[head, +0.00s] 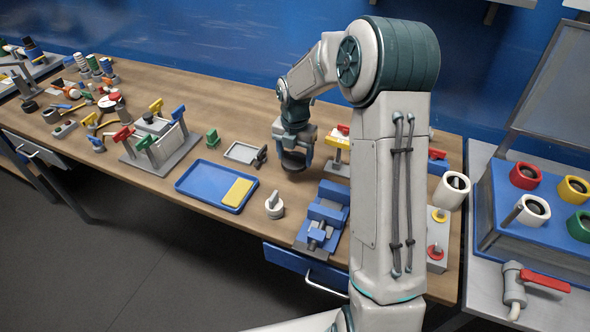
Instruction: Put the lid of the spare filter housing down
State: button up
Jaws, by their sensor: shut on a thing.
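My gripper (294,158) points down over the back middle of the wooden bench, right of a small grey tray. It is shut on a dark round piece (293,161), which I take to be the lid; the fingers and wrist partly cover it. The lid is low, close to the bench top, and I cannot tell whether it touches. I cannot pick out the spare filter housing for sure; my arm hides part of the bench on the right.
A small grey tray (240,152) and a blue tray (186,184) with a yellow block (238,192) lie to the left. A blue vise (325,213) and a white knobbed piece (275,207) stand in front. A red-and-yellow valve piece (337,141) stands close on the right.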

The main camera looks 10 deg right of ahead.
aim_at(295, 177)
jog(key=shift+f+p, duration=0.3)
jog(key=shift+f, duration=2.5)
jog(key=shift+f, duration=0.2)
jog(key=o, duration=1.1)
